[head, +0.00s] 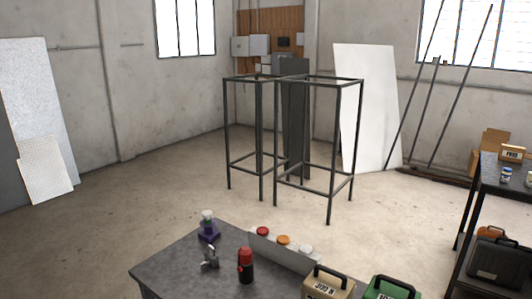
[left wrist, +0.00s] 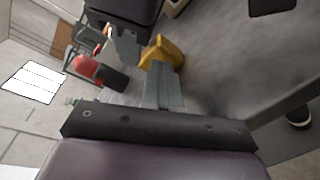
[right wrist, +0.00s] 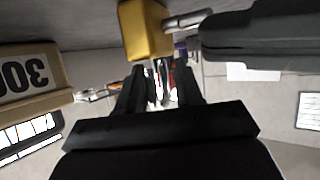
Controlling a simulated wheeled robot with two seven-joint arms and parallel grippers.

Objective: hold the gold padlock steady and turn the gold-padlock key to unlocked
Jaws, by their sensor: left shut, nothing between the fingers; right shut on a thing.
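The gold padlock (right wrist: 145,30) shows at the top of the right wrist view, with its silver shackle (right wrist: 187,20) pointing right. It also shows in the left wrist view (left wrist: 165,52), just beyond the tips of my left gripper (left wrist: 155,88). The left gripper is shut with nothing between its fingers; whether it touches the padlock I cannot tell. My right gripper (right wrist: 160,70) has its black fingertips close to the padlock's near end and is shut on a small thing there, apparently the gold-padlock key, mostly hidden. Neither gripper nor the padlock can be made out in the head view.
The dark table (head: 165,270) holds a red and black flask (head: 246,267), a small metal piece (head: 210,257), a purple-based item (head: 208,232), a tan case (head: 328,284) and a green case (head: 392,288). A tan labelled box (right wrist: 30,80) is left in the right wrist view.

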